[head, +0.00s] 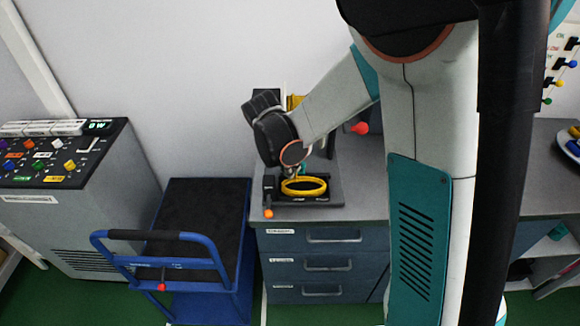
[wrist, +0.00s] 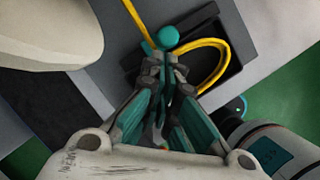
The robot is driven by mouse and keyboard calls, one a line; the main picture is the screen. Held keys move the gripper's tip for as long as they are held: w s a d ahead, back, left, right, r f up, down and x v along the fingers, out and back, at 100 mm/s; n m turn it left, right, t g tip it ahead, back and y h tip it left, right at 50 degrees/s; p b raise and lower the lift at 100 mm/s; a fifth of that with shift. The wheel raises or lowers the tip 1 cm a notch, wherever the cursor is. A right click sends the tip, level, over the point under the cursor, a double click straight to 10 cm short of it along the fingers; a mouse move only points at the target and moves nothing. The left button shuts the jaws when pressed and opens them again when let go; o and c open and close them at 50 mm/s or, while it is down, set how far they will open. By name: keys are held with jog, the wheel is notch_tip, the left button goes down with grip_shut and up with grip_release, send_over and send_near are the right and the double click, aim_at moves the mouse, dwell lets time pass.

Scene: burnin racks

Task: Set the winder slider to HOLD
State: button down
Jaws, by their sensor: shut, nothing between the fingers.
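The winder seems to be the dark tray-like device (head: 330,197) on the grey bench, with a yellow loop (head: 304,194) on it. The yellow loop also shows in the wrist view (wrist: 224,60). A teal ball knob (wrist: 166,38) is just beyond my fingertips in the wrist view; I cannot tell whether they touch it. An orange knob (head: 268,213) is at the device's front left corner. My gripper (wrist: 163,70) is shut and empty, pointing down over the device; my wrist partly hides it in the head view. The HOLD marking cannot be read.
A red knob (head: 361,128) stands farther back on the bench. Drawers (head: 333,236) are below. A blue cart (head: 205,279) stands left of the bench, and a control console (head: 85,190) is at the far left. A panel with coloured levers (head: 565,65) is at the right edge.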

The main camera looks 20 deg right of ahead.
jog(key=shift+d, duration=0.15)
send_over(317, 185)
dwell(0.3)
jog(key=shift+r, duration=0.1)
jog(key=p+v, duration=0.6)
jog(key=v, duration=0.4)
jog(key=s+a+r+m+t+y+b, duration=0.1)
jog(key=s+r+m+t+y+b, duration=0.1)
jog(key=s+m, duration=0.7)
jog(key=s+a+r+m+t+y+b, duration=0.1)
jog(key=s+m+b, duration=0.4)
jog(key=s+m, duration=0.5)
jog(key=shift+a+r+m+t+y, duration=0.4)
jog(key=shift+r+m+t, duration=0.65)
jog(key=shift+m, duration=1.15)
jog(key=shift+s+f, duration=0.15)
jog(key=shift+f, duration=0.05)
